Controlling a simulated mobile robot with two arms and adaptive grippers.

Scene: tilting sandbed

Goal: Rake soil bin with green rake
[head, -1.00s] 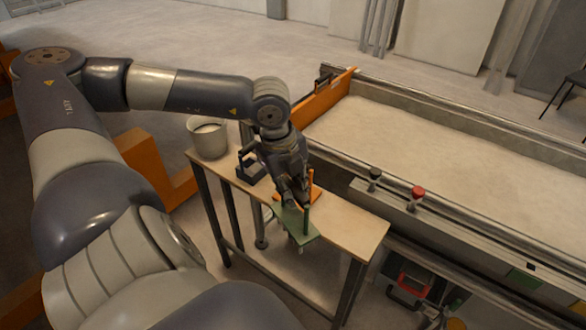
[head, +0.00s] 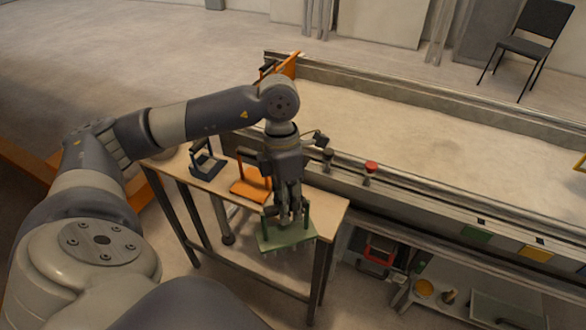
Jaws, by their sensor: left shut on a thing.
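The green rake (head: 287,237) is a flat green plate with an upright handle frame and short tines below. My left gripper (head: 287,214) points down and is shut on the rake's handle. The rake is held at the front edge of the small wooden table; the gripper hides part of the handle. The soil bin (head: 390,125) is a long metal-walled bed of pale sand behind the table, with a mostly smooth surface. My right gripper is not in view.
On the table (head: 325,208) stand an orange tool (head: 252,190) and a dark tool (head: 206,164). A black knob (head: 328,158) and a red knob (head: 370,170) stick up along the bin's near rail. A black chair (head: 530,40) stands beyond the bin.

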